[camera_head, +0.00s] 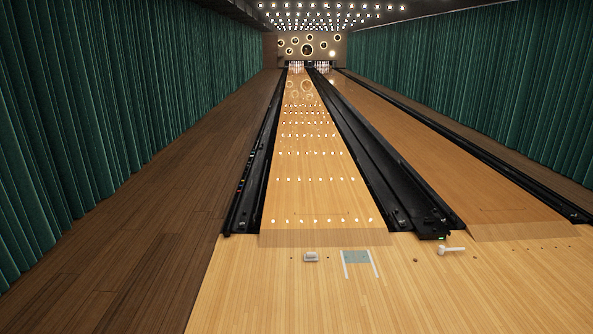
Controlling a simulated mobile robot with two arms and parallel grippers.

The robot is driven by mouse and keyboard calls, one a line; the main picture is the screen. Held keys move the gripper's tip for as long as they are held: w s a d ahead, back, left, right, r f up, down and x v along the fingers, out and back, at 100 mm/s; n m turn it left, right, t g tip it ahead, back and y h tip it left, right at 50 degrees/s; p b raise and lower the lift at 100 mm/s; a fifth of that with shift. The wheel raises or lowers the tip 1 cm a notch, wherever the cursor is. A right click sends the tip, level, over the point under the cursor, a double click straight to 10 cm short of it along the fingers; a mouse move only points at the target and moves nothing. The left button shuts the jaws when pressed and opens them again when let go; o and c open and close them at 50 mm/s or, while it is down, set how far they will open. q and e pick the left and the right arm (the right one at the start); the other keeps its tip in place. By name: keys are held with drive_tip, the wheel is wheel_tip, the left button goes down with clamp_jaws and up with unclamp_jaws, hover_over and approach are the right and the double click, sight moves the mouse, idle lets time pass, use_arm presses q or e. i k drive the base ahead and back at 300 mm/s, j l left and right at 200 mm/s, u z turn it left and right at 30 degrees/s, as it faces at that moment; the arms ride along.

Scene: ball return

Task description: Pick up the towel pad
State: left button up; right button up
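A small pale grey-white block (311,257), which looks like the towel pad, lies on the light wooden approach floor just in front of the left lane. It is too small to make out its cloth. To its right is a flat grey-blue rectangle (356,257) between two white lines that run toward me. Neither of my grippers shows in the head view.
A white object with a handle-like arm (452,250) is at the right, near the black ball-return end (432,228) with a green light. Black gutters (257,165) flank the lanes. Green curtains (90,110) line both sides. The near wooden floor (330,305) is clear.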

sight(309, 256)
drive_tip(key=i, duration=2.05)
